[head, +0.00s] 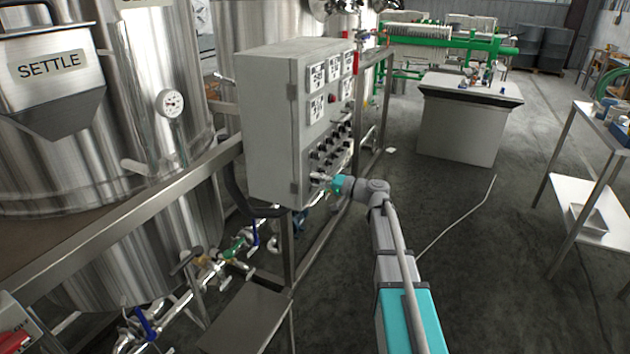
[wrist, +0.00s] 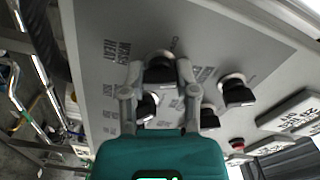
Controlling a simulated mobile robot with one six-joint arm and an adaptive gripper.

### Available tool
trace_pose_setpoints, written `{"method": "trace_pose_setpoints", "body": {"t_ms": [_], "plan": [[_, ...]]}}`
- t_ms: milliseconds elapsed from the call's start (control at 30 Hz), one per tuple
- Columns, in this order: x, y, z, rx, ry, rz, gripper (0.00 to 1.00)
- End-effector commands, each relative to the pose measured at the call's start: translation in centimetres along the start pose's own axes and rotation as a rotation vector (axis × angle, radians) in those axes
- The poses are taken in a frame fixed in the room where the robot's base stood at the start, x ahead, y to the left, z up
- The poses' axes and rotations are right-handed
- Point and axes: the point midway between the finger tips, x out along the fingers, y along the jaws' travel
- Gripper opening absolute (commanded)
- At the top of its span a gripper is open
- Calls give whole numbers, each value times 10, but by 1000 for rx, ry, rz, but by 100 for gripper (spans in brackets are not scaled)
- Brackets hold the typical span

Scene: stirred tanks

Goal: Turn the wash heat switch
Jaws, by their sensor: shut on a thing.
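The grey control panel (head: 268,135) stands in the head view with several black rotary switches on its front. My gripper (head: 322,178) is at the lowest near switches, its arm reaching in from the lower right. In the wrist view, my gripper (wrist: 160,75) has one finger on each side of a black switch knob (wrist: 160,68) and is shut on it. A label reading WASH HEAT (wrist: 117,50) is printed just left of this knob. The knob's pointer angle is hard to read. In the head view the gripper hides the held knob.
In the wrist view, other black knobs (wrist: 236,92) sit close to my fingers, and a red button (wrist: 237,144) lies lower right. Pipes and valves (head: 215,262) run below the panel. The floor right of my arm is mostly clear.

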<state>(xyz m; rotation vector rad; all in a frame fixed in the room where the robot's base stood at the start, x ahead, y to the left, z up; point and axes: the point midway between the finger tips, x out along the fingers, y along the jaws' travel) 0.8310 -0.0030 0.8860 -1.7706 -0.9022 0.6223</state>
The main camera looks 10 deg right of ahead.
Motion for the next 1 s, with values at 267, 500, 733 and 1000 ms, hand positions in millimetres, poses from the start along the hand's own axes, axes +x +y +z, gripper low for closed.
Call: {"method": "trace_pose_setpoints", "body": {"t_ms": [267, 500, 733, 1000], "plan": [[-2, 1, -1, 16, 4, 5, 0], [-2, 2, -1, 14, 4, 5, 50], [-1, 1, 0, 14, 2, 3, 74], [-1, 0, 0, 14, 1, 1, 74]]}}
